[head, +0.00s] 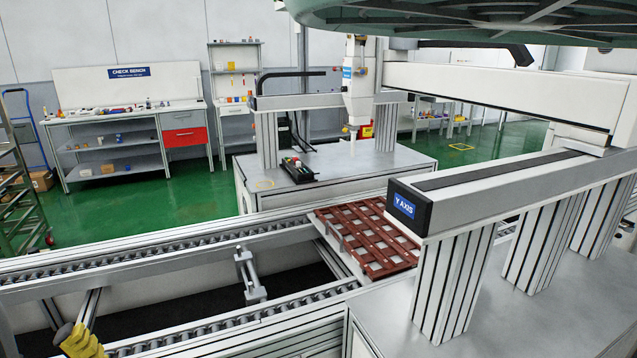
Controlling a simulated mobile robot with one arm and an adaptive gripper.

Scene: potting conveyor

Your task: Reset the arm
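My gripper and arm cannot be made out in the head view, so the gripper's state is hidden from me. The task names no other object. A brown-red lattice tray (372,236) with square openings lies on the conveyor (150,247), near the middle of the view. A white dispensing head (357,88) hangs upright from the gantry beam (495,88), above the grey machine table behind the conveyor.
A gantry rail marked "Y AXIS" (470,185) stands on posts at the right. A large grey-green ribbed structure (440,20) overhangs the top. A yellow object (80,342), partly cut off, is at the bottom left. A check bench (128,120) stands behind open green floor.

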